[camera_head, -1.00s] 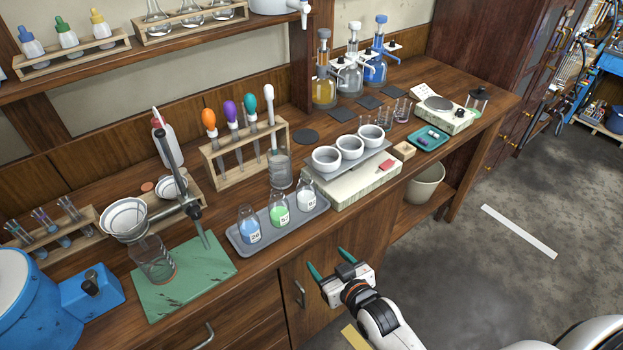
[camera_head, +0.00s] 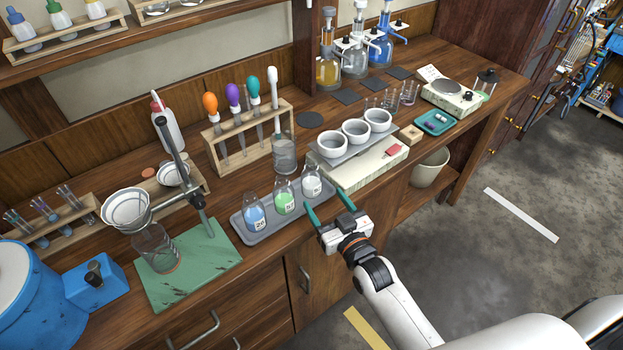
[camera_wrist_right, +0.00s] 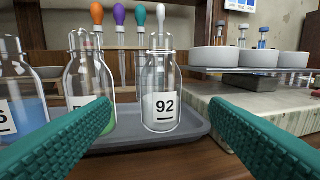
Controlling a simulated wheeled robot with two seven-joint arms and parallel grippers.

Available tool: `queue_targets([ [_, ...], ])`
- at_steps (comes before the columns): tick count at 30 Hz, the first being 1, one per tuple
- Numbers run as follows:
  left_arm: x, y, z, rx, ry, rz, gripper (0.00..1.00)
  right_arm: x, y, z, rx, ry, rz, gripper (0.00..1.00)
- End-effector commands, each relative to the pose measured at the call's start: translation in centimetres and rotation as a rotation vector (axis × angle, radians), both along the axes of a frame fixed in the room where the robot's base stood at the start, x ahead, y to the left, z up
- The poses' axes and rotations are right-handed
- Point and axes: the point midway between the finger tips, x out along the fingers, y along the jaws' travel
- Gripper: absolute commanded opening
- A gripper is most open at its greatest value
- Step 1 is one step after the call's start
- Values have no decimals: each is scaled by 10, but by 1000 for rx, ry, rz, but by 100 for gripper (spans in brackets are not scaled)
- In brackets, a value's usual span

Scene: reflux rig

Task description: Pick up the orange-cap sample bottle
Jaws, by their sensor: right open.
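Three clear glass sample bottles stand upright on a grey tray (camera_head: 262,235): one with blue contents (camera_head: 255,217), one with green (camera_head: 284,201) and one with white (camera_head: 311,184). My right gripper (camera_head: 326,202) is open and empty at the tray's right front side. In the wrist view the white bottle stands beyond its fingers, between them. My left gripper is out of view.
A scale-like white block (camera_head: 360,174) with several white bowls stands right of the tray. A wooden rack (camera_head: 240,140) holds droppers, one with an orange bulb (camera_head: 210,104). A stand with a funnel (camera_head: 126,207) is at the left.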

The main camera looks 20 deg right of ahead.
Motion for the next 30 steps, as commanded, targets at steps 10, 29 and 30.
queue_targets([
  [10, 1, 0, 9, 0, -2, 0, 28, 47, 8, 1, 0, 1, 1, 70],
  [29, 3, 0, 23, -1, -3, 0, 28, 99, 14, 3, 0, 2, 0, 70],
  [30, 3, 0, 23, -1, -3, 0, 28, 99, 14, 3, 0, 2, 0, 70],
])
